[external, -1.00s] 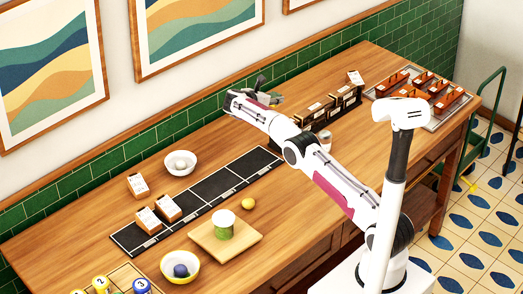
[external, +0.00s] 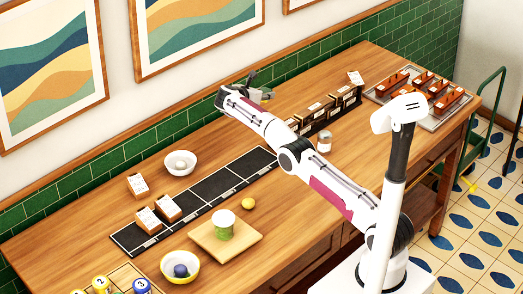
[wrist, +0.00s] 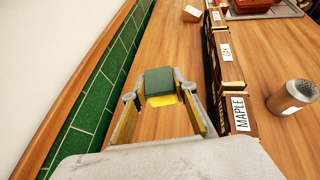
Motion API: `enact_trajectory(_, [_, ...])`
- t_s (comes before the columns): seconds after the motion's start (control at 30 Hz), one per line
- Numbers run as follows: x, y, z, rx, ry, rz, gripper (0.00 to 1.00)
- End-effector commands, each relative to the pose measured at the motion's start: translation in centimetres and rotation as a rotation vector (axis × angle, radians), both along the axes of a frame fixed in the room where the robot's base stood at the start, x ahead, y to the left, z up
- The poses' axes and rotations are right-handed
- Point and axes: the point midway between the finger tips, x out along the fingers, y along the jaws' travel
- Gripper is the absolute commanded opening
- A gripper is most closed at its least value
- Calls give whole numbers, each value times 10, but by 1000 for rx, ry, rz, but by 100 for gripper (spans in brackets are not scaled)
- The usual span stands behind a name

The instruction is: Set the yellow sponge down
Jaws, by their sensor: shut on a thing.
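The yellow sponge (wrist: 163,99) shows in the wrist view with a dark green top side and a yellow face below it. My gripper (wrist: 161,88) is shut on it, with one finger on each side. In the external view my gripper (external: 258,90) is over the back of the wooden counter (external: 330,215), close to the green tiled wall. The sponge is too small and too covered there to make out clearly. I cannot tell how far it is above the counter.
A dark rack (wrist: 216,65) with labels reading MAPLE and OAK stands right of my gripper. A metal-topped shaker (wrist: 292,97) is beyond it. The green tiles (wrist: 98,95) run along the left. A strip of bare wood lies between rack and wall.

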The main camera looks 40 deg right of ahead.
Motion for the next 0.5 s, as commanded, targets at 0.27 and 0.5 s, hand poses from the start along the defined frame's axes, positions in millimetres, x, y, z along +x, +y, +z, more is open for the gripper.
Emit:
enact_trajectory(0.27, [1, 6, 4, 1, 2, 6, 14])
enact_trajectory(0.5, [2, 10, 8, 1, 1, 12, 14])
